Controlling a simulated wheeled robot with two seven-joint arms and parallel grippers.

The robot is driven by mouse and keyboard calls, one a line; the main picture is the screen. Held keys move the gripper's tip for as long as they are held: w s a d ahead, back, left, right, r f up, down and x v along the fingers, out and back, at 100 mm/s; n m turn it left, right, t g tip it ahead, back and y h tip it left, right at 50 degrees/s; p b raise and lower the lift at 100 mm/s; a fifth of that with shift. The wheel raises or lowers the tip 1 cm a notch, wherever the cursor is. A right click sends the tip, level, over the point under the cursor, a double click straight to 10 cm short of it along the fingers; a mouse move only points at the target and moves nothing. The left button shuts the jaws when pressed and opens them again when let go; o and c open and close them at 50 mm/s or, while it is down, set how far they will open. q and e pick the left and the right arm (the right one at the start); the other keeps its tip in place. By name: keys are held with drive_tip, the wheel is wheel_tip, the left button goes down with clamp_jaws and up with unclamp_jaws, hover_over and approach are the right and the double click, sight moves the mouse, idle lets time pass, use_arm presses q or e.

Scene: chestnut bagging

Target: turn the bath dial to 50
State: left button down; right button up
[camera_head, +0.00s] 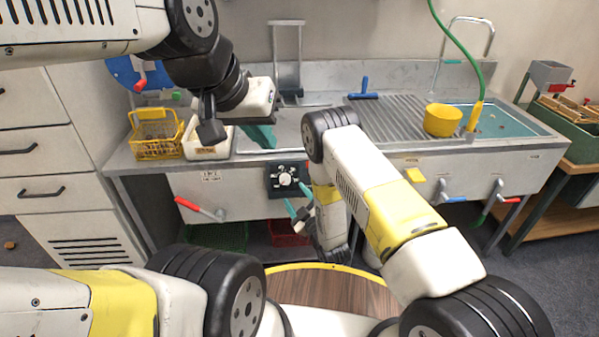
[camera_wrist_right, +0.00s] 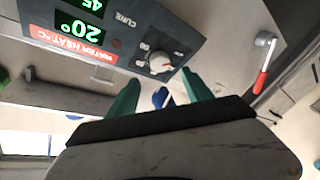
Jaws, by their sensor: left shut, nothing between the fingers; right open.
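The bath dial (camera_head: 286,180) is a pale knob on a dark control panel on the front of the sink unit. In the right wrist view the dial (camera_wrist_right: 161,64) appears upside down, with a red mark on it. The digits around it are too small to read surely. The panel's green displays (camera_wrist_right: 78,30) read 20° and 45. My right gripper (camera_head: 298,211) is open just below the dial; its teal fingers (camera_wrist_right: 160,96) point at it, apart from it, with nothing held. My left gripper (camera_head: 263,136) is shut and empty above the counter, up and left of the panel.
A red-handled valve (camera_head: 201,209) sticks out left of the panel. Blue- and red-handled taps are at the right. A yellow basket (camera_head: 157,136) and a white tray (camera_head: 208,141) stand on the counter's left. A yellow bowl (camera_head: 442,119) stands near the water basin.

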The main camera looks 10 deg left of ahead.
sight(285, 180)
drive_tip(key=x, duration=0.7)
drive_tip(key=shift+w+a+f, duration=0.1)
drive_tip(key=shift+w+a, duration=0.15)
drive_tip(key=shift+w, duration=0.05)
drive_tip(key=shift+c, duration=0.2)
clamp_jaws()
